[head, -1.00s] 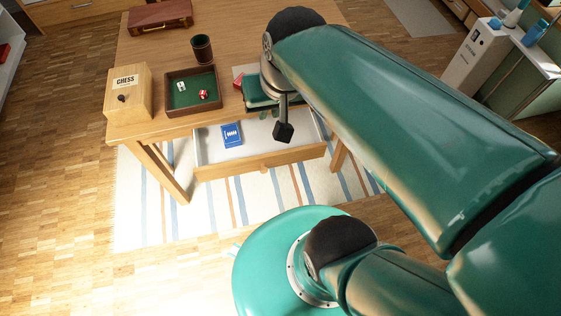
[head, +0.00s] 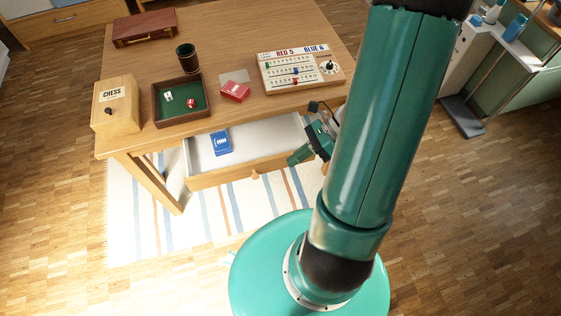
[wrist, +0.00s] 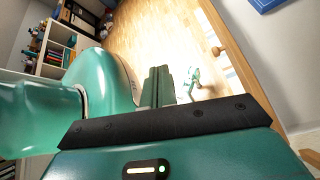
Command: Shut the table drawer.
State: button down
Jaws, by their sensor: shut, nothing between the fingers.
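The table drawer (head: 207,181) is pulled out of the wooden table (head: 215,50), with its pale interior exposed. A round wooden knob (head: 255,175) is on its front. A blue card box (head: 220,143) lies inside the drawer. My gripper (head: 292,160) is at the right end of the drawer front, close to its top edge; I cannot tell whether it touches. In the wrist view my gripper's fingers (wrist: 157,85) are together and empty. There the drawer front (wrist: 245,75) runs along the right with its knob (wrist: 218,51), to the right of the fingers.
On the tabletop are a chess box (head: 115,104), a dice tray (head: 180,118), a dice cup (head: 187,58), a red card box (head: 236,92), a scoreboard (head: 298,68) and a brown case (head: 145,27). A striped rug (head: 140,215) lies below. Floor in front is open.

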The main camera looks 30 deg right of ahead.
notch_tip(320, 180, down, 7)
jog(key=s+d+m+t+y, duration=0.25)
jog(key=m+t, duration=0.35)
jog(key=m, duration=0.4)
jog(key=m+t+h, duration=0.5)
jog(key=m+t, duration=0.3)
jog(key=m, duration=0.5)
send_near(271, 161)
jog(key=a, duration=0.4)
jog(key=w, duration=0.4)
jog(key=shift+d+f, duration=0.1)
jog(key=shift+d, duration=0.2)
jog(key=shift+w+d, duration=0.1)
jog(key=shift+w, duration=0.35)
jog(key=shift+w, duration=0.1)
jog(key=w+d, duration=0.1)
jog(key=w, duration=0.3)
jog(key=w+d, duration=0.1)
jog(key=w, duration=0.3)
jog(key=w+d, duration=0.1)
jog(key=w, duration=0.3)
jog(key=shift+d, duration=0.15)
